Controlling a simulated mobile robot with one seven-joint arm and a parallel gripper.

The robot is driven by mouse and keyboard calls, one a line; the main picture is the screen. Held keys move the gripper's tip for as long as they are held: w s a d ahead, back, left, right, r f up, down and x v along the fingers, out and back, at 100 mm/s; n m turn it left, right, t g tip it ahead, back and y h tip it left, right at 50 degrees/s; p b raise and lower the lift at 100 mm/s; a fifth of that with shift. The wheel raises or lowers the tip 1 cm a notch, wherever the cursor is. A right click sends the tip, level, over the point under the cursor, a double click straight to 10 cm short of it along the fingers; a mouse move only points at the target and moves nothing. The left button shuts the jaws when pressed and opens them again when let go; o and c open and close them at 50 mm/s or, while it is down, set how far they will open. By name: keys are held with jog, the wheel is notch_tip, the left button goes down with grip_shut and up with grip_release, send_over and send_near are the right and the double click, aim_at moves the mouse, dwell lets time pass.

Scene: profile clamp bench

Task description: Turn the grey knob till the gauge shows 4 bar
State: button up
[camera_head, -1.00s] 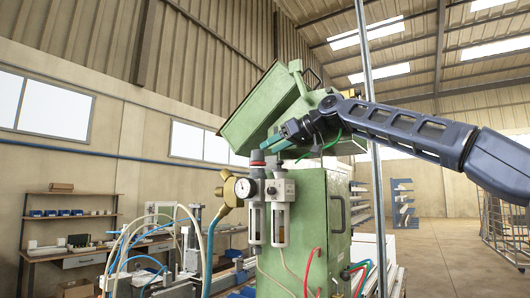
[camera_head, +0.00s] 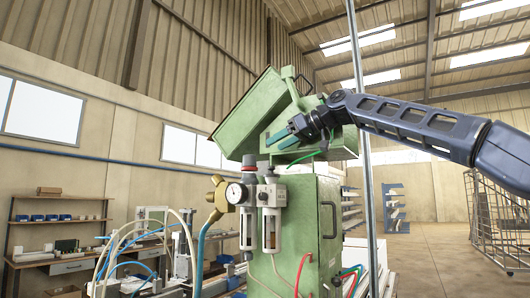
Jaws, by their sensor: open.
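The grey knob (camera_head: 250,160) is on top of the air regulator, with a reddish ring at its base. The round white gauge (camera_head: 236,193) is on the regulator's front, below and left of the knob. Its dial is too small for me to read the needle. My gripper (camera_head: 271,143) comes in from the right with its teal fingers pointing left. It is open and empty, above and to the right of the knob, and looks apart from it. The exact gap in depth is hard to judge.
The green machine (camera_head: 308,215) stands right behind the regulator, its tilted green hood (camera_head: 240,118) above. A brass fitting (camera_head: 217,192) and a blue hose sit left of the gauge. A filter bowl (camera_head: 271,230) hangs beside the regulator. A thin pole (camera_head: 364,130) rises near my arm.

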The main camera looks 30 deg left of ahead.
jog(key=s+d+r+m+t, duration=0.2)
jog(key=d+r+t, duration=0.1)
jog(key=d+r, duration=0.35)
jog(key=s+d+r+m+t, duration=0.2)
jog(key=s+d+r+t, duration=0.1)
jog(key=d+r, duration=0.3)
jog(key=s+d+r+m+t+h, duration=0.25)
jog(key=s+m+t, duration=0.35)
jog(key=s, duration=0.6)
jog(key=m+t+h, duration=0.7)
jog(key=m+h, duration=0.1)
jog(key=h, duration=0.2)
send_near(246, 159)
jog(key=shift+y, duration=0.25)
jog(key=w, duration=1)
jog(key=shift+w+a, duration=0.25)
jog(key=shift+a, duration=0.1)
